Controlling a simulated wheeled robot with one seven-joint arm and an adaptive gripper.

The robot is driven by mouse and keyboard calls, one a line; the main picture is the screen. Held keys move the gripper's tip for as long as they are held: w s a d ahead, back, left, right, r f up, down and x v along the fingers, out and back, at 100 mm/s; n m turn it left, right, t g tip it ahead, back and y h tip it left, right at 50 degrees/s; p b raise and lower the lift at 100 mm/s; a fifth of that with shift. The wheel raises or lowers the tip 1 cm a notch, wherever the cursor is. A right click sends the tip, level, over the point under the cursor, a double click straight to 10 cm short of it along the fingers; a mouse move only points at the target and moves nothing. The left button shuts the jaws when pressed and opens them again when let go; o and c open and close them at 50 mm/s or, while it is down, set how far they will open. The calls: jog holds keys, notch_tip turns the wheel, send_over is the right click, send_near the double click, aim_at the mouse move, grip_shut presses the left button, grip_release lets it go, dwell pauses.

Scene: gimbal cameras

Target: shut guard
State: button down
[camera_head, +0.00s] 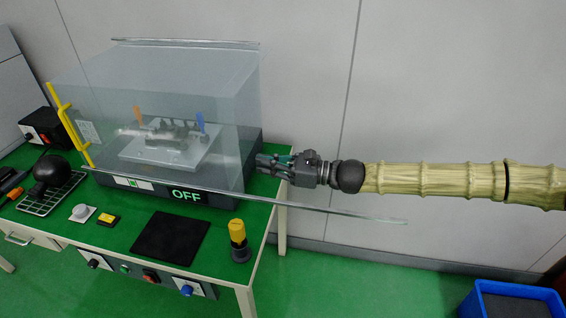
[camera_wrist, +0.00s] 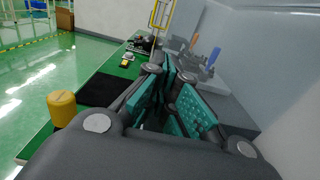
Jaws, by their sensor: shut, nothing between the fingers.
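The guard (camera_head: 190,85) is a clear box over a machine with orange and blue levers (camera_head: 160,137). A yellow handle (camera_head: 62,115) stands upright at its left front edge; it also shows at the top of the wrist view (camera_wrist: 161,14). Whether the guard's front panel is open or shut is hard to tell through the clear material. My gripper (camera_head: 262,162) is at the right side of the guard, far from the handle. It is shut and empty; its teal finger pads (camera_wrist: 168,72) show in the wrist view. Contact with the guard cannot be told.
A thin rail or panel edge (camera_head: 340,212) juts right past the table, below my gripper. A green "OFF" display (camera_head: 186,195) is on the machine base. A yellow-topped post (camera_head: 238,240), black mat (camera_head: 171,238) and grey knob (camera_head: 82,212) are on the green table. A blue bin (camera_head: 512,300) is lower right.

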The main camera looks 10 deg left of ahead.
aim_at(240, 162)
jog(key=a+p, duration=0.1)
jog(key=a, duration=0.3)
jog(key=shift+a, duration=0.1)
dwell(0.3)
jog(key=shift+a+f+b, duration=0.1)
jog(key=shift+a+b, duration=0.25)
jog(key=shift+a, duration=0.35)
jog(key=shift+w+a, duration=0.1)
jog(key=shift+a, duration=0.4)
jog(key=shift+d, duration=0.1)
